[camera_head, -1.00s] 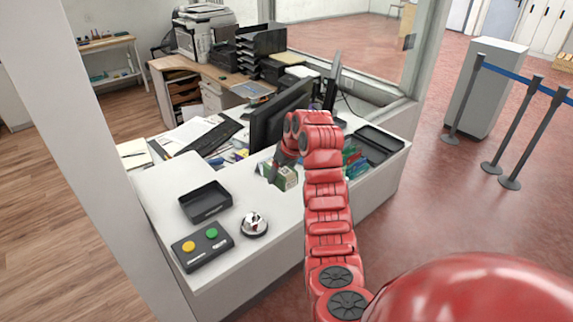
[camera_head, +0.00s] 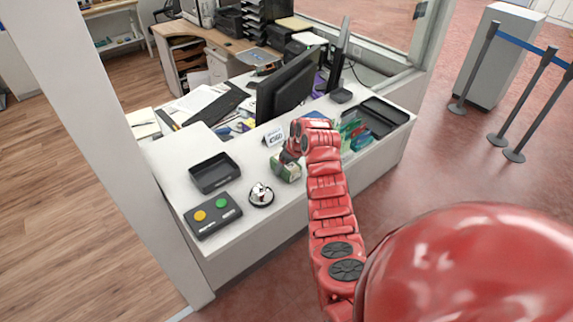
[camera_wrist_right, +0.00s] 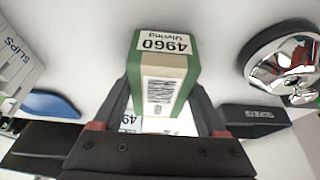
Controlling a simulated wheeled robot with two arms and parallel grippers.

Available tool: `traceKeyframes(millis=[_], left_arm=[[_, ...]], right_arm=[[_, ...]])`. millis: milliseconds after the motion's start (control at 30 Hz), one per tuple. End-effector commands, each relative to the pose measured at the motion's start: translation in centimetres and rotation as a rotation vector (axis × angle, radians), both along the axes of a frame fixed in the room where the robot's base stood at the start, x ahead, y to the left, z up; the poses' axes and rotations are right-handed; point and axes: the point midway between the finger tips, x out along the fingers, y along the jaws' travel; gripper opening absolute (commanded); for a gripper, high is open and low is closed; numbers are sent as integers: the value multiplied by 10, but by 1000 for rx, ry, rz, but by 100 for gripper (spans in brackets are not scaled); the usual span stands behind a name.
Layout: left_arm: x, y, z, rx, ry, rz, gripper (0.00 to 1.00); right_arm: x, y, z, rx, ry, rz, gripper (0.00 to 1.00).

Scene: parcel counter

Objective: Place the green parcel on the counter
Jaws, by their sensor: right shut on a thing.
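The green parcel (camera_head: 287,169) is a small green box with white labels. In the right wrist view the parcel (camera_wrist_right: 163,75) shows a label reading 4960 and a barcode. My right gripper (camera_head: 288,158) is shut on it, with one finger on each side. The parcel is over the front part of the white counter (camera_head: 240,235), between the bell and the green items on the right. I cannot tell whether its underside touches the counter. My left gripper is not in view.
A black tray (camera_head: 214,172), a silver bell (camera_head: 261,194) and a button box (camera_head: 212,215) stand left of the parcel. A wide black tray (camera_head: 385,113) lies right. Bare counter separates parcel and bell.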

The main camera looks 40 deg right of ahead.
Motion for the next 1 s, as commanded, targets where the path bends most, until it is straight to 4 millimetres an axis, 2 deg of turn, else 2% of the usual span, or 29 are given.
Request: traceKeyframes(millis=[100, 133, 267, 567, 667, 833, 967, 1000], left_arm=[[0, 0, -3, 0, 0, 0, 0], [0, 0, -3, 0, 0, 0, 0], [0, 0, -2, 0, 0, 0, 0], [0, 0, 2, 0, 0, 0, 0], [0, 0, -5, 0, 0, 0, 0], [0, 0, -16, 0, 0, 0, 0], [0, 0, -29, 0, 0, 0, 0], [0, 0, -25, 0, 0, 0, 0]], right_arm=[[0, 0, -3, 0, -1, 0, 6], [0, 0, -3, 0, 0, 0, 76], [0, 0, -2, 0, 0, 0, 100], [0, 0, 2, 0, 0, 0, 100], [-2, -1, 5, -1, -2, 0, 100], [-12, -2, 26, -3, -2, 0, 100], [-23, -4, 55, -5, -7, -1, 100], [-27, -4, 69, -5, -5, 0, 100]])
